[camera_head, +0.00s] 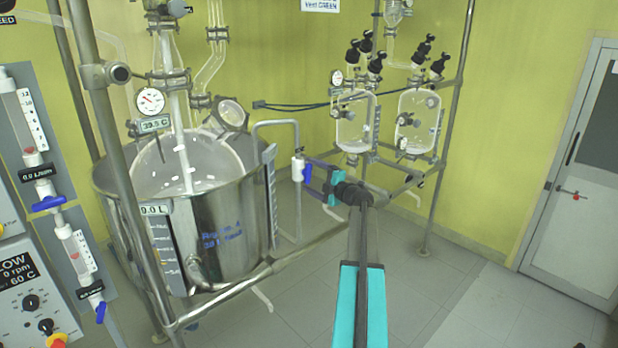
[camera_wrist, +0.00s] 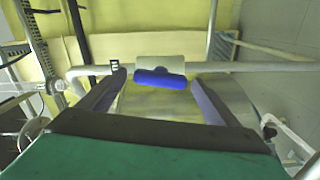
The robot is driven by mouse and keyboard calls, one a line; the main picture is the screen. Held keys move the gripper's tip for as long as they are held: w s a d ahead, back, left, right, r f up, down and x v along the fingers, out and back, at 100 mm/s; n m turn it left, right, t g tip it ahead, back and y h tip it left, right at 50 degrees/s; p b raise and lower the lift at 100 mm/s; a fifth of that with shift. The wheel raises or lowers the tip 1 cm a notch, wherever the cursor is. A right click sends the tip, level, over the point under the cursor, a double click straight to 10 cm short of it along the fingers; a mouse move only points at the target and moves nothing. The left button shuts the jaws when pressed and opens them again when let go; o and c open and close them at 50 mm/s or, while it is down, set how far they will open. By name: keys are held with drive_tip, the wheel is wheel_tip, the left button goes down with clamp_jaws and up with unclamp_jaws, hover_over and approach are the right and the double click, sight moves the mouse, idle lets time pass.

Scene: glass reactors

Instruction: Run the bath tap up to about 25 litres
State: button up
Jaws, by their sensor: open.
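The bath (camera_head: 225,235) is a round steel vessel at the left of the head view, around a clear glass vessel. Its level label (camera_head: 153,209) reads 0.0 L. A bent pipe (camera_head: 276,123) runs from the bath's rim down to the bath tap, a white body (camera_head: 297,165) with a blue handle (camera_head: 307,173). In the wrist view the blue handle (camera_wrist: 160,79) lies level across the white body (camera_wrist: 160,67). My gripper (camera_head: 312,176) is open at the tap, with its purple fingers on either side of the handle (camera_wrist: 158,82). Contact with the handle cannot be told.
A steel frame post (camera_head: 118,170) and lower rail (camera_head: 225,305) stand in front of the bath. Two glass vessels (camera_head: 355,125) hang on the frame at the back. Flow meters and a control panel (camera_head: 25,290) are at left. The floor (camera_head: 450,290) at right is clear.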

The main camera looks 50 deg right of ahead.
drive_tip(key=s+b, duration=0.2)
drive_tip(key=s, duration=1.1)
drive_tip(key=shift+s+a, duration=0.2)
drive_tip(key=shift+a, duration=0.25)
idle(6.2)
